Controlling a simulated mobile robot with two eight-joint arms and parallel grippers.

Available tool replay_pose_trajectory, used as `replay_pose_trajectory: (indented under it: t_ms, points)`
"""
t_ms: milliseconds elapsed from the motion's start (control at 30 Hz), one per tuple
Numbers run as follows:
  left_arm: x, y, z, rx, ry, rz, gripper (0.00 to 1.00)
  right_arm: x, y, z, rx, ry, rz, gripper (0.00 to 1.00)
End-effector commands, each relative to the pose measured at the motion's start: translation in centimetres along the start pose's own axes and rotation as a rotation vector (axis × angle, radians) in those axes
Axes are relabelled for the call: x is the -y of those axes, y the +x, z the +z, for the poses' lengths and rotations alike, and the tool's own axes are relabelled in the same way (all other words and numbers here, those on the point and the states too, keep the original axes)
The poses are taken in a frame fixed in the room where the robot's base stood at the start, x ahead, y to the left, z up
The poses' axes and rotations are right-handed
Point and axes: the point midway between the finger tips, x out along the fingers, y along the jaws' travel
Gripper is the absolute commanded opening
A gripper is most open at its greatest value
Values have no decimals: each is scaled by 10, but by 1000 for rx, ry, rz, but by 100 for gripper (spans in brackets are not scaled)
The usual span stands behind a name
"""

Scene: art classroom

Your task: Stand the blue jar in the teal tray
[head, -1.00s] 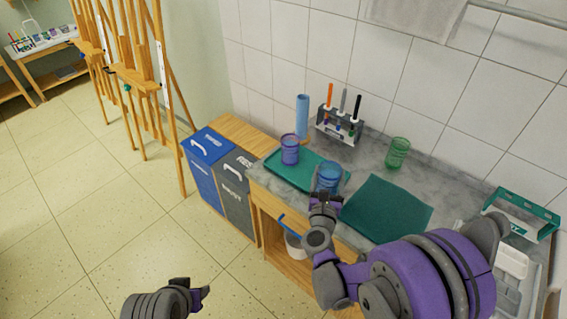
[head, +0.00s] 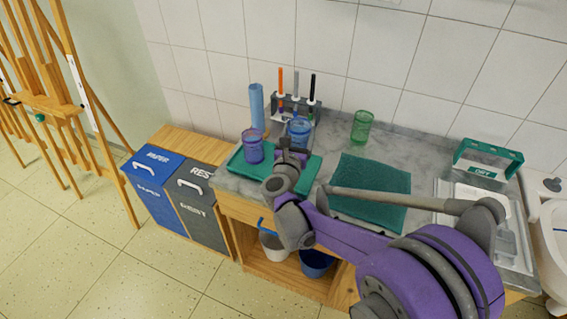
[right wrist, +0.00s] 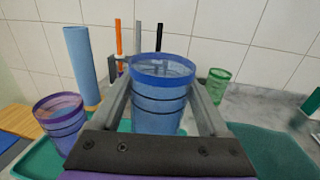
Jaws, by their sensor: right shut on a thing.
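The blue jar (head: 299,131) is a see-through ribbed cup. My right gripper (head: 291,148) is shut on it, and the jar is upright between the fingers in the right wrist view (right wrist: 160,95). The teal tray (head: 312,167) lies flat on the counter's left end, and the jar is over its right part. I cannot tell whether the jar's base touches the tray, as the gripper hides it. A purple jar (head: 253,146) stands on the tray's left part; it also shows in the right wrist view (right wrist: 60,125). My left gripper is out of view.
A blue cylinder (head: 257,106) and a brush rack (head: 306,108) stand behind the tray. A green jar (head: 361,127) stands farther right at the back. A dark teal mat (head: 368,180) lies right of the tray. Tiled wall rises behind the counter.

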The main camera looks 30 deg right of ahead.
Motion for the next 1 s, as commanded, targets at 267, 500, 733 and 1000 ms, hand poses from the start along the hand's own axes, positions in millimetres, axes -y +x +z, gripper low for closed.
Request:
replay_pose_trajectory:
  t_ms: [267,500,733,1000]
  points:
    - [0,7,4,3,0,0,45,-1,0,-44,0,0,2,22]
    - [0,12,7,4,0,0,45,-1,0,-70,0,0,3,22]
    - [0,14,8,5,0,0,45,-1,-1,-83,0,0,3,22]
    - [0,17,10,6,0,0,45,-1,-1,-87,0,0,3,80]
